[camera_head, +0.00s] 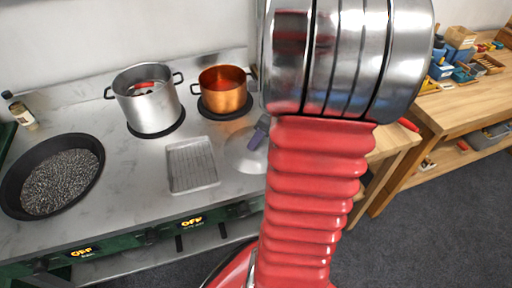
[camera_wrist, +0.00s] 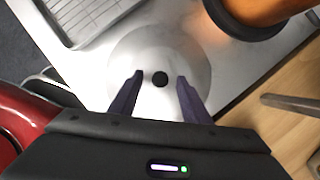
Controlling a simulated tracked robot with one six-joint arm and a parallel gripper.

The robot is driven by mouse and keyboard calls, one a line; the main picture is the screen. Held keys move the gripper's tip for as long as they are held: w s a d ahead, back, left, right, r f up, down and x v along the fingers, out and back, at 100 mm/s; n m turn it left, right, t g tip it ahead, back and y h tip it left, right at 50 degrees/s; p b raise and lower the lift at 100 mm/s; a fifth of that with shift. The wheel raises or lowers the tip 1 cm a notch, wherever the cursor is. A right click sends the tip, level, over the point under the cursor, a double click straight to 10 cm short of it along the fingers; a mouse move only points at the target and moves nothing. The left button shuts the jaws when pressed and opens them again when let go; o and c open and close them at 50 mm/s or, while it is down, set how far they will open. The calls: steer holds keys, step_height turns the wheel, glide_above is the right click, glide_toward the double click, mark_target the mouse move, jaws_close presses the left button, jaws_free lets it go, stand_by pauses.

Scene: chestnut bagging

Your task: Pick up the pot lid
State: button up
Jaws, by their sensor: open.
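In the head view the lid (camera_head: 240,148) shows right of the metal tray, partly hidden behind my arm. In the head view a purple finger (camera_head: 259,134) shows beside the lid. I cannot tell how high the fingertips are above the lid.
A copper pot (camera_head: 222,98) and a steel pot (camera_head: 146,105) stand on burners behind the lid. A ridged metal tray (camera_head: 191,180) lies to its left. A black pan (camera_head: 89,146) of dark grains is at far left. A wooden workbench (camera_head: 452,108) with boxes stands at right.

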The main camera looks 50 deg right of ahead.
steer(key=shift+w+f, duration=0.1)
steer(key=shift+f, duration=0.1)
steer(key=shift+c, duration=0.5)
jaws_close()
stand_by(0.5)
